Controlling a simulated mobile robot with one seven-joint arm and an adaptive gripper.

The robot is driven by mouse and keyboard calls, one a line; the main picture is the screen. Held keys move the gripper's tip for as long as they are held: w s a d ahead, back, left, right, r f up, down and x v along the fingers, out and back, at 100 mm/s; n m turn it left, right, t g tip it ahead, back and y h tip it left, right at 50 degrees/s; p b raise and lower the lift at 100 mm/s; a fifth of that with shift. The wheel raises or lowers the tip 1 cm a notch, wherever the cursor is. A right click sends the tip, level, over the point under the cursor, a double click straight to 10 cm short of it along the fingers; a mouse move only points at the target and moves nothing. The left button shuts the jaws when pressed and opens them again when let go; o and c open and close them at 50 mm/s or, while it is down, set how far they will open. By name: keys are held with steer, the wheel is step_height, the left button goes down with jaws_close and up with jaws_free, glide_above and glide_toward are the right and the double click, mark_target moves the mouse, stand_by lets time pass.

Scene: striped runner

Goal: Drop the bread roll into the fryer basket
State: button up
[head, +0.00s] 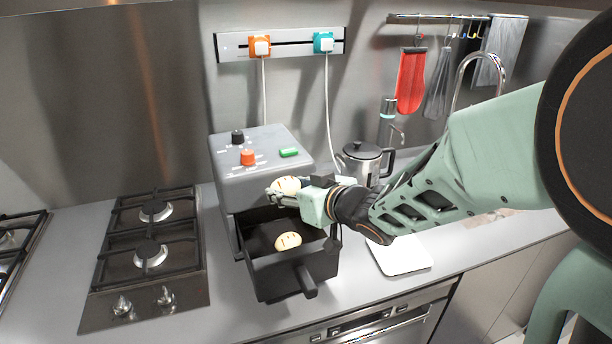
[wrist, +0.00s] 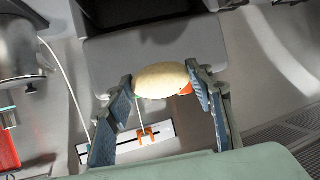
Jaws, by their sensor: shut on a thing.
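In the head view my gripper (head: 284,192) reaches in from the right and is shut on a pale oval bread roll (head: 288,185). It holds the roll above the back part of the open fryer basket (head: 272,276). The wrist view shows the roll (wrist: 162,80) pinched between the two fingers of my gripper (wrist: 163,88). A second bread roll (head: 288,241) with dark score marks lies inside the basket. The dark basket is pulled out of the grey fryer (head: 262,172), its handle (head: 306,282) toward the front.
A gas hob (head: 150,250) is left of the fryer. A metal kettle (head: 362,160) stands behind my wrist, and a white board (head: 402,258) lies right of the basket. Utensils, including a red one (head: 411,82), hang on the back wall.

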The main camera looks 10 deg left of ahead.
mark_target(289, 184)
step_height(289, 184, down, 4)
steer(key=b, duration=0.3)
steer(key=o, duration=1.2)
steer(key=shift+r, duration=0.1)
step_height(289, 184, up, 10)
steer(key=shift+r, duration=0.1)
